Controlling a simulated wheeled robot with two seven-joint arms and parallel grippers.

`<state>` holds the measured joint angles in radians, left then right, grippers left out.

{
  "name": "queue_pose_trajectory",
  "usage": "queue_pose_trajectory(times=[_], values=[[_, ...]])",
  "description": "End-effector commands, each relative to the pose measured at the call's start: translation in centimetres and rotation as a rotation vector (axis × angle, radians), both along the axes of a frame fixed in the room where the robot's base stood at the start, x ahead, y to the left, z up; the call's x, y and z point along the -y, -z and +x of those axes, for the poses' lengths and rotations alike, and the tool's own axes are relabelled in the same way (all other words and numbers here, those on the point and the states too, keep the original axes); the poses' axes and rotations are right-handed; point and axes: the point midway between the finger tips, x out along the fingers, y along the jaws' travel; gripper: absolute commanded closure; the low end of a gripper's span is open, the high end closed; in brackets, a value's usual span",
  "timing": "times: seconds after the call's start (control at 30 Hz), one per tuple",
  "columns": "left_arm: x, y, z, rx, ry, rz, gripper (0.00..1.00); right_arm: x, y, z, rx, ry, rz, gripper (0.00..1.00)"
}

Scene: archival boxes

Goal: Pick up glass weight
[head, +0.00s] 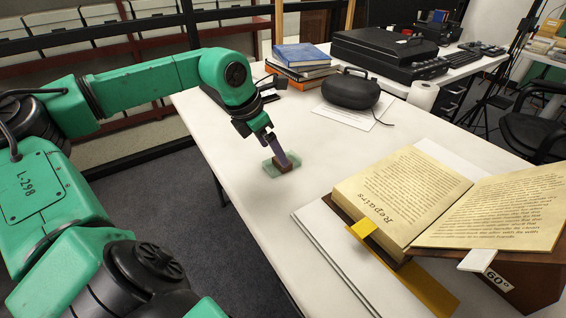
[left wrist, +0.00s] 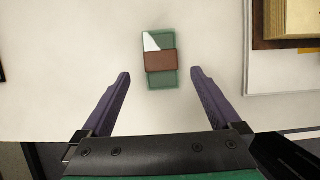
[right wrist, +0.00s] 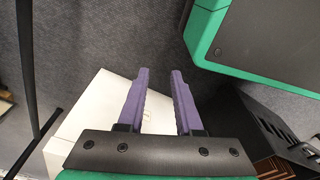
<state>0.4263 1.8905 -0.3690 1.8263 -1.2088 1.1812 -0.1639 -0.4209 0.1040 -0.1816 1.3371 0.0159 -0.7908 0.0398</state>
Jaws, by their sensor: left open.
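The glass weight (head: 272,169) is a flat green glass block with a brown band around its middle. It lies on the white table near the left edge. In the left wrist view the glass weight (left wrist: 161,82) sits just beyond the fingertips, roughly centred between them. My left gripper (head: 284,163) is open and empty, with its purple fingers (left wrist: 159,73) spread on either side of the weight's line. In the head view a finger partly covers the weight. My right gripper (right wrist: 160,70) is over the floor, its fingers a small gap apart with nothing between them.
An open book (head: 405,195) rests on a brown cradle to the right, above a white board (head: 335,250). A black case (head: 350,89), stacked books (head: 302,56) and a paper roll (head: 422,96) stand farther back. The table around the weight is clear.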

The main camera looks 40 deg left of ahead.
Motion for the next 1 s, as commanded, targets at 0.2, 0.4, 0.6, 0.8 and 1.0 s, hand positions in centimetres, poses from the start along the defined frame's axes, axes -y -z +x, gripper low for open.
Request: queue_pose_trajectory(times=[0.2,0.4,0.6,0.8,1.0], values=[[0.7,3.5,1.5,-0.005,0.001,-0.003,0.03,0.2,0.5,-0.7,-0.002,-0.004,-0.002,0.66],[0.7,4.0,1.8,0.000,-0.001,0.000,0.03,0.2,0.6,-0.7,-0.001,-0.004,-0.002,0.66],[0.7,4.0,1.8,0.000,-0.001,0.000,0.56,0.2,0.6,-0.7,-0.001,-0.004,-0.002,0.66],[0.7,3.9,1.8,0.001,-0.001,-0.001,1.00,0.2,0.6,-0.7,-0.001,-0.004,-0.002,0.66],[0.7,3.8,1.8,0.001,-0.001,-0.001,1.00,0.1,0.5,-0.7,0.000,-0.004,-0.001,0.66]])
